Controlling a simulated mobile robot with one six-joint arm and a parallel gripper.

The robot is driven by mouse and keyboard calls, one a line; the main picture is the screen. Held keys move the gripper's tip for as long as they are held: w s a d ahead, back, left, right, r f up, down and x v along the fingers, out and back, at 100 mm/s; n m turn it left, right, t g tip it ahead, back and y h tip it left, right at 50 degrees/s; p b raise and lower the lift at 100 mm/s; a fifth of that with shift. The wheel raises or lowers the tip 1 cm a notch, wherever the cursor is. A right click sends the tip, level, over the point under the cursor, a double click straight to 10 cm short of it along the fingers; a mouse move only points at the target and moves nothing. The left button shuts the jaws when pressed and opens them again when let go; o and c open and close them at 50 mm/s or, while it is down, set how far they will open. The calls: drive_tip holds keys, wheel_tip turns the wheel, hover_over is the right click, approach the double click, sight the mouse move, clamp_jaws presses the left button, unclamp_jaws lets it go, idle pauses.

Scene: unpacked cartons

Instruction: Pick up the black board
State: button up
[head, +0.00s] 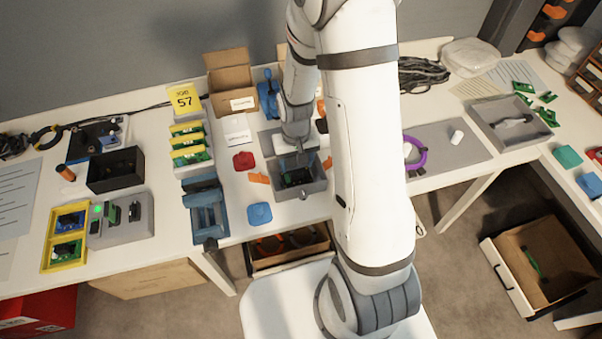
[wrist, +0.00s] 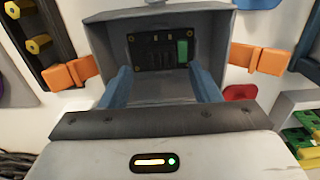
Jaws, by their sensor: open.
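The black board (wrist: 155,52) lies flat inside a grey open box (wrist: 225,22) in the wrist view. It has a green block at its right and several small yellowish parts. In the head view the board (head: 297,177) shows as a dark patch in the grey box (head: 313,188), below my gripper (head: 299,158). In the wrist view my gripper (wrist: 161,72) is open, with one blue finger at each side of the board. The fingers appear to reach over or into the box, and I cannot tell whether they touch the board. Nothing is between them.
Orange clamps (wrist: 70,74) flank the box. A red piece (head: 243,161) and a blue piece (head: 260,213) lie left of it. A purple ring (head: 416,153) lies on the right.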

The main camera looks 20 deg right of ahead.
sight(296, 170)
drive_tip(key=shift+a+f, duration=0.15)
drive_tip(key=shift+f, duration=1.45)
drive_tip(key=shift+c, duration=0.5)
drive_tip(key=c, duration=1)
